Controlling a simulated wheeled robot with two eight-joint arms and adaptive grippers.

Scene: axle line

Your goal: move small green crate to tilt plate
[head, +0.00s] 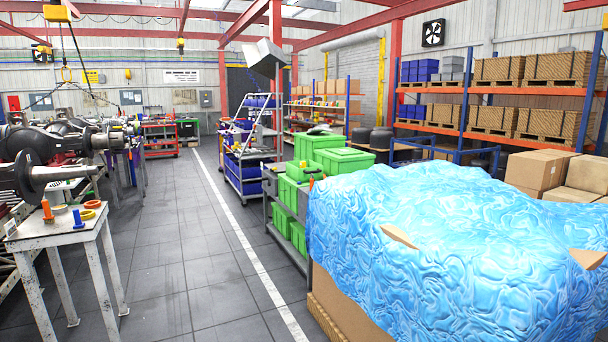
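Several green crates stand on a grey cart right of the white floor line. Small green crates (288,192) sit at the cart's near left side, and others (281,220) are on its lower level. Larger lidded green crates (343,161) stand behind them. I cannot tell which small crate the task means. A slanted pale grey panel (264,57) sits high at the top of a rack beyond the cart; I cannot tell if it is the tilt plate. Neither of my grippers is in view.
A large box under blue plastic film (450,250) fills the right foreground. A worn white table (60,233) with small coloured parts stands at left, near big axles (50,178). A trolley with blue bins (246,170) stands beyond the cart. The grey floor aisle (185,240) is clear.

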